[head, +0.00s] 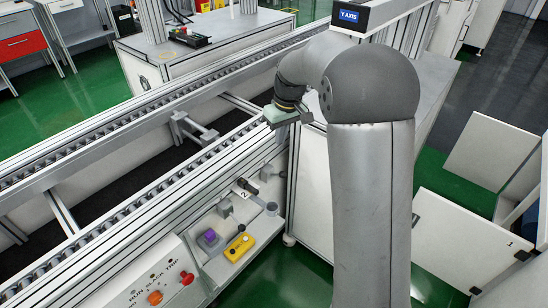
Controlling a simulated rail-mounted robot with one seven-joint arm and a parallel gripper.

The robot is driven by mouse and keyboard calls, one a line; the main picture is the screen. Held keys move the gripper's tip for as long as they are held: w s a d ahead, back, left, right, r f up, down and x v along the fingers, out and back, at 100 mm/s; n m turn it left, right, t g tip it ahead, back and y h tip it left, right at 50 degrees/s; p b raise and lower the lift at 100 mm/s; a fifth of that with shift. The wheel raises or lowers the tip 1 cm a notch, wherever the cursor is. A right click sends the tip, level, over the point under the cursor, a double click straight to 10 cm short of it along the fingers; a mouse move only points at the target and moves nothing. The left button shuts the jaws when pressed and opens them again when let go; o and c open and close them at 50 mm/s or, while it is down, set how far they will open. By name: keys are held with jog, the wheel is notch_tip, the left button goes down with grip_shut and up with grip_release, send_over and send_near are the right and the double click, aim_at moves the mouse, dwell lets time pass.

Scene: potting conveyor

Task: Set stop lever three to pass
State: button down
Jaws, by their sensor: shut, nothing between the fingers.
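My gripper (284,117) hangs at the end of my arm, over the near conveyor rail at picture centre. Its fingers are small and partly hidden, and they look shut and empty. Below it, apart from it, a dark-handled lever (248,186) lies at the shelf along the conveyor's near side, with a small white numbered tag beside it. I cannot read the number for certain. A second dark part (266,173) and a grey round-ended part (271,209) sit nearby. I cannot tell which is stop lever three, or how it is set.
A control panel with an orange button (155,297) and a red knob (187,278) is at bottom left.

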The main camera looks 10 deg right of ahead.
jog(key=n+b, duration=0.2)
send_over(278, 175)
jog(key=w, duration=0.3)
notch_tip(278, 175, down, 7)
jog(key=shift+f, duration=0.1)
notch_tip(278, 175, down, 11)
jog(key=s, duration=0.2)
jog(key=shift+d+f, duration=0.2)
jog(key=shift+d, duration=0.1)
jog(key=shift+s+f+b, duration=0.15)
jog(key=shift+b, duration=0.25)
jog(key=shift+s+d+f+t+y+b, duration=0.15)
jog(key=shift+t+y+b, duration=0.25)
jog(key=shift+b, duration=0.3)
